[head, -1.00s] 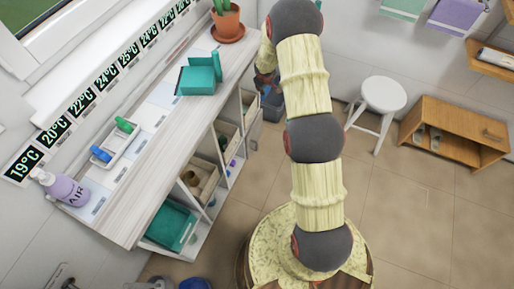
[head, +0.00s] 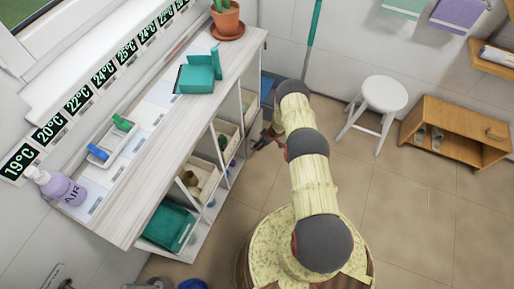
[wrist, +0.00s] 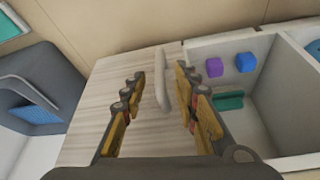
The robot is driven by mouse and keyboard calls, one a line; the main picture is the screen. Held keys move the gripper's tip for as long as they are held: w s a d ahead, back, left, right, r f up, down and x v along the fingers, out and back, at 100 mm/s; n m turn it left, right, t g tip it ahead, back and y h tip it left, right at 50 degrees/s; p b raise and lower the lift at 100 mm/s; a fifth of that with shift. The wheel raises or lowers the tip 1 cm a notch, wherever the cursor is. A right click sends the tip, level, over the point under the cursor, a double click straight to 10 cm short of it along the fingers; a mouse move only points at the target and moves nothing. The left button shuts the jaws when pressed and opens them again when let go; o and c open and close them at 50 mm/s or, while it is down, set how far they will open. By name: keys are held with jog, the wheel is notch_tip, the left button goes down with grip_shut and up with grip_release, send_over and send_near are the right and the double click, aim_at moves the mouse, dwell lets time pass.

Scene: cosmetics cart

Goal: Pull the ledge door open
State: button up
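The ledge door is a pale wood-grain panel (wrist: 96,98) at the end of the ledge's lower shelves; in the head view it is a narrow strip (head: 255,126), partly hidden by my arm. A whitish bar handle (wrist: 162,82) stands near the door's edge beside the open compartments. My gripper (wrist: 160,78) is open, with one finger on each side of the handle in the wrist view. I cannot tell whether either finger touches it. In the head view my gripper (head: 262,139) is small and low beside the door. The door looks shut.
Open compartments with purple (wrist: 214,67) and blue (wrist: 246,62) blocks lie right of the door. A dark grey bin (wrist: 38,90) stands left of it.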

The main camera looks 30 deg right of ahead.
jog(key=b+x, duration=0.2)
jog(key=x, duration=0.4)
jog(key=shift+w+f+b, duration=0.1)
jog(key=shift+f+b, duration=0.05)
jog(key=shift+b, duration=0.15)
jog(key=shift+c, duration=1.1)
grip_shut()
